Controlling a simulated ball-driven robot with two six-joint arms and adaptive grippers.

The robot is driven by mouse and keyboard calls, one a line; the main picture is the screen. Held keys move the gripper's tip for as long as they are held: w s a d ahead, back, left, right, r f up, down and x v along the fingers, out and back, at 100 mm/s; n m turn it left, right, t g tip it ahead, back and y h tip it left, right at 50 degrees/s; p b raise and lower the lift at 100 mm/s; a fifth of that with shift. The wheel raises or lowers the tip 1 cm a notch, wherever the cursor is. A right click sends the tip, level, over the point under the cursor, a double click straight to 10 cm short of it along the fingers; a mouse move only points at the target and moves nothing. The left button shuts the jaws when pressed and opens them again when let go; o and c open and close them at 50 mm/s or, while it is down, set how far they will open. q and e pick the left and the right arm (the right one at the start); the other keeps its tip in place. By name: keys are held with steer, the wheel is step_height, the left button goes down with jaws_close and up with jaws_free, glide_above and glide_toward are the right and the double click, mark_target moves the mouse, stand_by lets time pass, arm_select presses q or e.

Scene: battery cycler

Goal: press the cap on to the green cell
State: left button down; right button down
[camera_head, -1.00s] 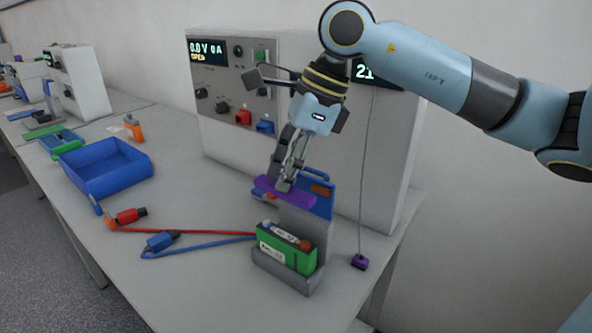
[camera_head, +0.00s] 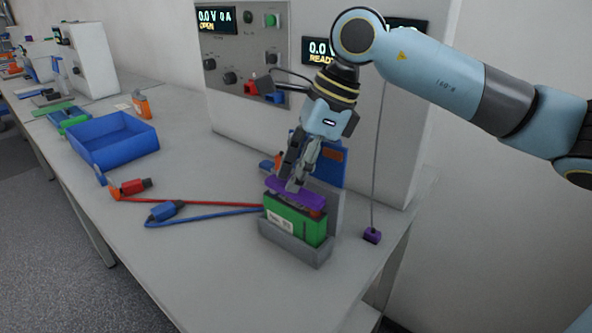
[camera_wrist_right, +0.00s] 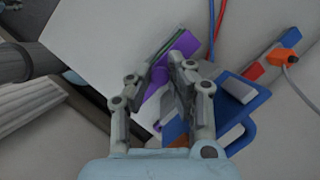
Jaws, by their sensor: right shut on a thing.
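The green cell (camera_head: 312,229) stands upright in a grey holder (camera_head: 290,247) near the front of the bench. The purple cap (camera_head: 312,196) lies lengthwise over the cell's top, and a reddish terminal shows below its right end. I cannot tell whether the cap is fully down. My right gripper (camera_head: 293,187) points down and is shut on the cap. In the right wrist view, the right gripper (camera_wrist_right: 168,68) has the purple cap (camera_wrist_right: 157,92) between its fingers, partly hidden. My left gripper is not in view.
A blue and orange item (camera_head: 333,160) stands behind the holder. A red clip (camera_head: 132,187) and a blue clip (camera_head: 165,211) lie at left on leads. A blue bin (camera_head: 112,150) is farther left. A small purple block (camera_head: 372,236) on a cable is at right.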

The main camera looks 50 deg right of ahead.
stand_by(0.5)
steer(key=shift+b, duration=0.35)
stand_by(0.4)
steer(key=shift+f+b, duration=0.25)
steer(key=shift+b, duration=0.65)
stand_by(1.2)
steer(key=shift+f+b, duration=0.4)
steer(key=shift+b, duration=0.3)
stand_by(0.5)
steer(key=c, duration=0.7)
jaws_free()
steer(key=shift+o, duration=0.2)
